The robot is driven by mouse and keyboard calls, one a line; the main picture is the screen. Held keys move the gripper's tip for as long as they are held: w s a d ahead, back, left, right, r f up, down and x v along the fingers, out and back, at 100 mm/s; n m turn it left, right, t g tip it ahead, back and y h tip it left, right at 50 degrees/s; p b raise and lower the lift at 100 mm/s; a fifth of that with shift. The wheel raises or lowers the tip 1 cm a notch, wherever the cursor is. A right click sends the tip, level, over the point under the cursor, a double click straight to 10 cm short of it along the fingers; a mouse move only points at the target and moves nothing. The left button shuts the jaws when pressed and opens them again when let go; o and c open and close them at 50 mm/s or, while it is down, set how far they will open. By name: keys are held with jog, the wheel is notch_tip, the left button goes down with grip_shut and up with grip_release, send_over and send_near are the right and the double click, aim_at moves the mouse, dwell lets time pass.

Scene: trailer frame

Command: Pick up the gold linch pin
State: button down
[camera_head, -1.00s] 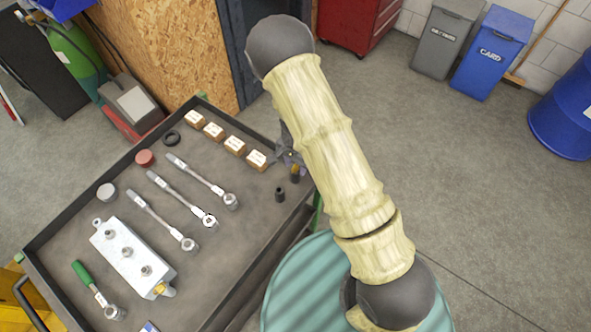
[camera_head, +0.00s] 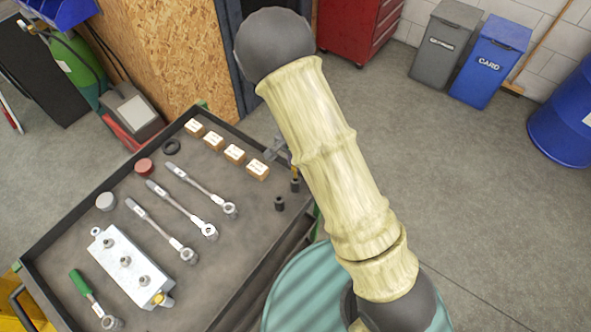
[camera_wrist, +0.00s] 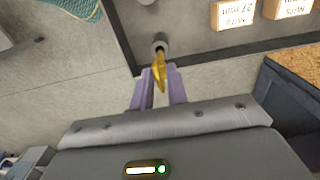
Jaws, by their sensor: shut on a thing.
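The gold linch pin (camera_wrist: 159,72) is between the purple-grey fingers of my gripper (camera_wrist: 157,84) in the wrist view. My gripper is shut on it. The pin's tip lies close to a small dark socket (camera_wrist: 160,47); I cannot tell whether it touches it. In the head view my gripper (camera_head: 275,148) is at the right edge of the tool tray, partly hidden behind my arm, and the pin is hard to make out there. The dark socket (camera_head: 295,185) shows just below the gripper.
A second dark socket (camera_head: 279,203) stands nearby. Several small labelled boxes (camera_head: 234,153) line the tray's back edge. Ratchets (camera_head: 182,209) and a metal block (camera_head: 131,268) lie further left. The tray's raised rim (camera_head: 230,130) runs beside the gripper.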

notch_tip(320, 180, up, 4)
jog(key=shift+f, duration=0.25)
jog(key=c, duration=2.1)
grip_release()
grip_shut()
jog(key=shift+d+r+n+p, duration=0.15)
jog(key=shift+n+p, duration=0.15)
jog(key=shift+p, duration=0.15)
jog(key=n+p, duration=0.1)
jog(key=p, duration=0.2)
jog(key=shift+r+n, duration=0.35)
jog(key=shift+n, duration=0.05)
jog(key=shift+n+p, duration=0.85)
jog(key=shift+n, duration=0.05)
jog(key=shift+a+f+n, duration=0.2)
jog(key=shift+n, duration=0.1)
jog(key=shift+w, duration=0.1)
